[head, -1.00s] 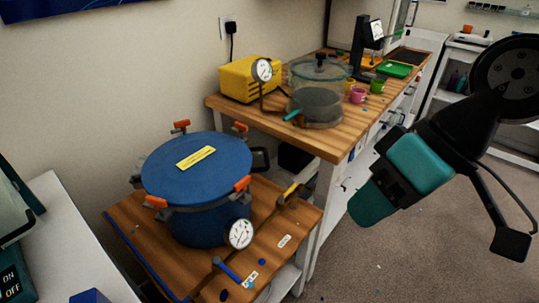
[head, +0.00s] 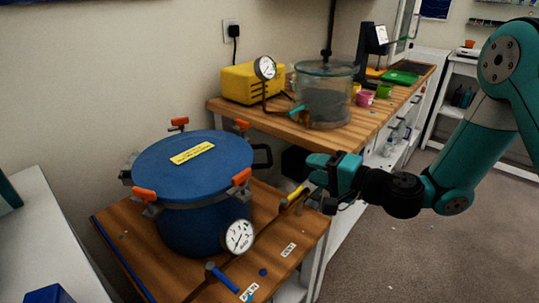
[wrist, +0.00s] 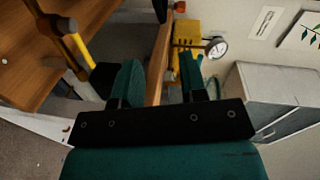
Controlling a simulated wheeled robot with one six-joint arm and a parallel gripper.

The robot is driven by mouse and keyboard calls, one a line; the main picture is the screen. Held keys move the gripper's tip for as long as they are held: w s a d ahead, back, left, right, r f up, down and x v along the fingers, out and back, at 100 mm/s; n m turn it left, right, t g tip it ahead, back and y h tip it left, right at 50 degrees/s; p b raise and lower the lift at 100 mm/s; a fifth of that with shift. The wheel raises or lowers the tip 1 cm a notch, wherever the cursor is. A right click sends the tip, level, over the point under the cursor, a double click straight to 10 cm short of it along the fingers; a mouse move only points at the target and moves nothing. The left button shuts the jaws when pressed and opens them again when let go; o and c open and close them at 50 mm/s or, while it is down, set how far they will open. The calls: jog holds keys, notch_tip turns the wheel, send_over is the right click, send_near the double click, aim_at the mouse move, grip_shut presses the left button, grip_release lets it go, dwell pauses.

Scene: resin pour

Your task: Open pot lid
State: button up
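A blue pressure pot (head: 190,232) stands on a low wooden table, with its flat blue lid (head: 215,155) on top. The lid bears a yellow label and sits level on the pot. Several orange-handled clamps (head: 145,194) stand around the rim. A black handle (head: 263,157) sticks out on the right side, and a round gauge (head: 237,237) is at the front. My teal gripper (head: 318,172) is right of the pot, apart from it. In the wrist view my gripper (wrist: 160,78) has its two fingers apart with nothing between them. The pot cannot be made out there.
A yellow-handled valve (head: 295,196) and a blue-handled valve (head: 222,276) are on pipes at the low table's front. The higher bench behind holds a yellow pump box (head: 250,83), a glass chamber (head: 324,92) and cups (head: 366,98). A white surface (head: 50,235) is at left.

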aim_at(270, 153)
jog(key=p+x, duration=0.3)
jog(key=x, duration=1.1)
jog(key=shift+c, duration=0.5)
grip_shut()
